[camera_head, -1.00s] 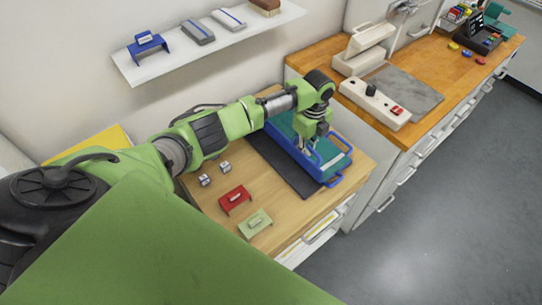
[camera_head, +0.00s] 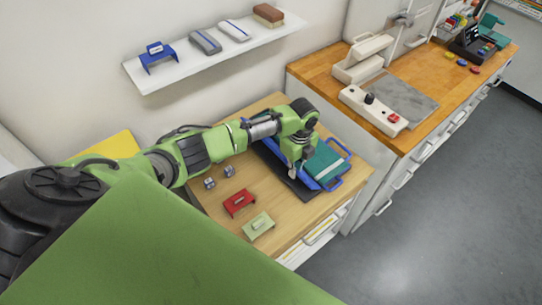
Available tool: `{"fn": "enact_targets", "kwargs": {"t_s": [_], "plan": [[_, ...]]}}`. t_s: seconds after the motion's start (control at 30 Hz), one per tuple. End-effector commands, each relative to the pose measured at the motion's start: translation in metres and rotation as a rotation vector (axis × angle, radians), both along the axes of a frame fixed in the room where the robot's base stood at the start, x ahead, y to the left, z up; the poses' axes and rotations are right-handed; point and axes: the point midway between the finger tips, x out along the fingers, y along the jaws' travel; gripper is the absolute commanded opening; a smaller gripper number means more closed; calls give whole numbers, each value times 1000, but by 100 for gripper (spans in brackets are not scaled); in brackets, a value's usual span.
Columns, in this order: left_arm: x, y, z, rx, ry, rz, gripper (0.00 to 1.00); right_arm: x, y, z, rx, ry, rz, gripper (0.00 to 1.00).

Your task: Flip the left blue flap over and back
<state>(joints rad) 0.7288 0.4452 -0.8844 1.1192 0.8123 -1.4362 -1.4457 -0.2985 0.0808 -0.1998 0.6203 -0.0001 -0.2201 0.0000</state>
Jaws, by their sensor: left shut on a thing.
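A blue tray-like piece with loop handles (camera_head: 334,184) lies on a dark mat on the wooden table, with a teal, folded-looking thing (camera_head: 326,163) on it. A blue strip, seemingly the left blue flap (camera_head: 309,181), runs along its left side. My left gripper (camera_head: 292,173) points down at this left side, its jaws shut on the blue flap. The arm hides the far part of the flap and the exact grip. My right gripper is not in view.
A red block (camera_head: 238,202), a light green block (camera_head: 259,225) and two small grey cubes stand left on the table. A wall shelf (camera_head: 210,56) holds several items. A wooden counter (camera_head: 415,130) with a pale machine stands to the right.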

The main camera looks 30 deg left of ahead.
Motion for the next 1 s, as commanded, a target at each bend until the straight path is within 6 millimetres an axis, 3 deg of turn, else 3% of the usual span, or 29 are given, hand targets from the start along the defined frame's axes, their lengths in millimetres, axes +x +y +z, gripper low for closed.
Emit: {"fn": "enact_targets", "kwargs": {"t_s": [0.77,1.0], "plan": [[-21,21,-37,1,-9,3,1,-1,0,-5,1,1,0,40],[-30,27,-57,4,-7,3,0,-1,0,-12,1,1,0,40]]}}
